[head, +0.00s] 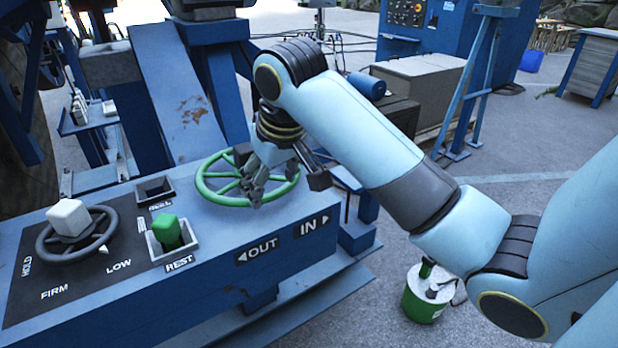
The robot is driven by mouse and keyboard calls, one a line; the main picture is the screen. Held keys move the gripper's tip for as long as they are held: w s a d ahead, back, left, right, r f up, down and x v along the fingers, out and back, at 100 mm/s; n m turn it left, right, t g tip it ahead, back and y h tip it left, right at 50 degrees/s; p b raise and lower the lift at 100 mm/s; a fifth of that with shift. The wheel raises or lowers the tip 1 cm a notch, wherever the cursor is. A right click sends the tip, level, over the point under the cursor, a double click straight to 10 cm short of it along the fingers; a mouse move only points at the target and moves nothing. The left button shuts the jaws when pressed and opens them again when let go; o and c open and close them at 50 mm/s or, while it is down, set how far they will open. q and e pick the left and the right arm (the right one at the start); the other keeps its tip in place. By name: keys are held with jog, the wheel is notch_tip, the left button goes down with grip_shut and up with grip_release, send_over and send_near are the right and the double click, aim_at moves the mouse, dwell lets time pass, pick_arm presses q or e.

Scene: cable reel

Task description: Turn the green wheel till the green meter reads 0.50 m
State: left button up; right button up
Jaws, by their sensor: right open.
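The green wheel (222,199) lies flat on the blue console top (190,290), behind the OUT and IN arrow labels (283,238). My right arm reaches in from the right, and my right gripper (257,197) points down over the wheel's hub and right part. Its fingers are open. I cannot tell whether they touch the wheel. The gripper hides part of the hub and the far rim. No green meter reading can be made out. My left gripper is out of view.
A dark wheel (90,240) with a white block (70,218) and HOLD, LOW, FIRM marks sits at the left. A green block (167,230) stands in the REST tray. A green bucket (424,300) is on the floor at right. A blue cabinet (450,45) stands behind.

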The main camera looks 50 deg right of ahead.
jog(key=shift+n, duration=0.3)
jog(key=s+f, duration=0.2)
jog(key=s+a+f+b, duration=0.1)
jog(key=s+f, duration=0.2)
jog(key=shift+s+a+f, duration=0.15)
jog(key=shift+f, duration=0.1)
jog(key=s+f+b, duration=0.1)
jog(key=f+b, duration=0.2)
jog(key=f, duration=0.8)
jog(key=s+d+f+g+b, duration=0.1)
jog(key=s+f+b, duration=0.1)
jog(key=f, duration=1)
jog(key=shift+d+b, duration=0.2)
jog(key=shift+b, duration=0.55)
jog(key=shift+s, duration=0.1)
